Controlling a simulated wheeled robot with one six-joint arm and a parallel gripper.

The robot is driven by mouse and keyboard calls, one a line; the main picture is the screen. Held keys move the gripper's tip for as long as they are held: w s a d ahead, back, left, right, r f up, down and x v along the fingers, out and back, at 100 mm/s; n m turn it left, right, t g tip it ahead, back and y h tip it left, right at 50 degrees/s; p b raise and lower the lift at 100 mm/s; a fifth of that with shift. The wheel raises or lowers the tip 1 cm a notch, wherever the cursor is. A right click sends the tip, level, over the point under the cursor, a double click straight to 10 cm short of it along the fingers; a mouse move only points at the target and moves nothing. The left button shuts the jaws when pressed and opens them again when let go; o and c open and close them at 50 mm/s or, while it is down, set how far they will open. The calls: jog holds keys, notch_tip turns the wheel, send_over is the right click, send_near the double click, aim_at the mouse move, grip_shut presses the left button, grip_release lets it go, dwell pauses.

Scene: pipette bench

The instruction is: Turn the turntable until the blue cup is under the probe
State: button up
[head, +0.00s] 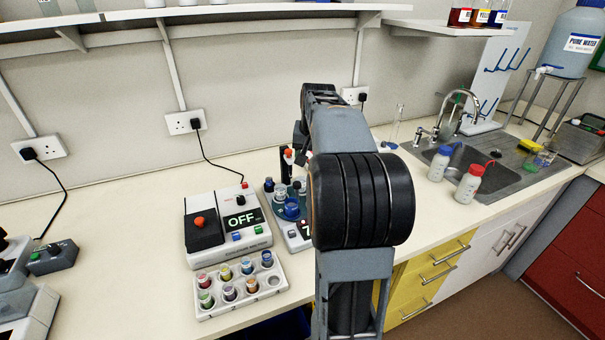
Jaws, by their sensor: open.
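The turntable (270,213) is a blue-grey disc on a pale base, left of my arm, which hides its right side. A blue cup (292,209) stands at its front. A dark blue cup (269,185) and a pale cup (281,192) are also on it. A dark post with a white and orange-red part (288,156) stands at the back, perhaps the probe; its tip is hard to make out. The blue cup looks in front of that post, not beneath it. My gripper (299,138) is open, small and partly hidden by my arm, above the turntable's back side.
A white device reading OFF (241,219) stands left of the turntable, with a rack of coloured vials (239,289) in front. Two bottles (469,184) stand by the sink (500,175) at right.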

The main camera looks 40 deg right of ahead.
aim_at(297, 184)
jog(key=w+f+n, duration=0.2)
jog(key=f, duration=0.2)
jog(key=w+f+n+t+p, duration=0.1)
jog(key=w+f+n, duration=0.1)
jog(key=f, duration=0.3)
jog(key=w+f+n, duration=0.2)
jog(key=f+n, duration=0.1)
jog(key=f, duration=0.2)
jog(key=shift+w+d+y, duration=0.25)
jog(key=shift+y, duration=0.05)
jog(key=shift+c, duration=0.5)
grip_shut()
